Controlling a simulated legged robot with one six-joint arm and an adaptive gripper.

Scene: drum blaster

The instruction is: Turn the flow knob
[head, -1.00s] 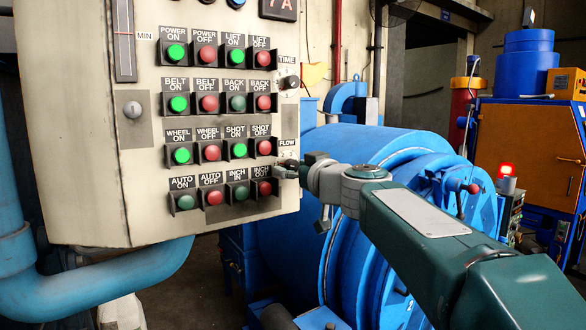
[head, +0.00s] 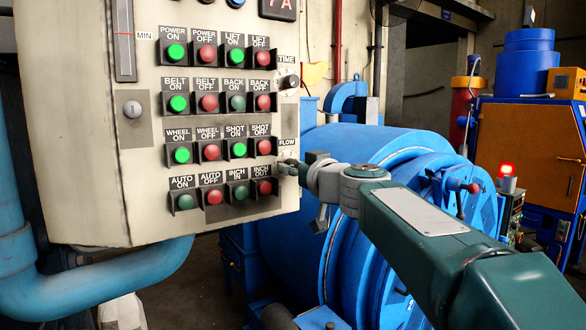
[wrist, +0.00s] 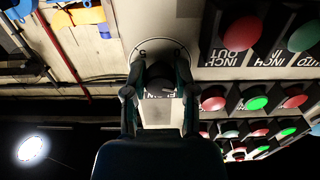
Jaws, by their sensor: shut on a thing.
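The flow knob is a small dark knob on the right edge of the control panel (head: 70,130), beside the "FLOW" label (head: 287,142). In the head view my gripper (head: 286,166) reaches it from the right and largely hides it. In the wrist view, which is upside down, the knob (wrist: 159,82) shows dark between the two fingers of my gripper (wrist: 158,78), in front of a pale round dial plate (wrist: 150,50). The fingers are shut on the knob, one at each side. The knob's pointer and exact setting cannot be read.
Rows of green and red push buttons stand close beside the knob, the nearest being "SHOT OFF" (head: 264,147) and "INCH OUT" (head: 265,188). The time knob (head: 290,82) is above. A large blue drum machine (head: 350,150) stands behind my arm.

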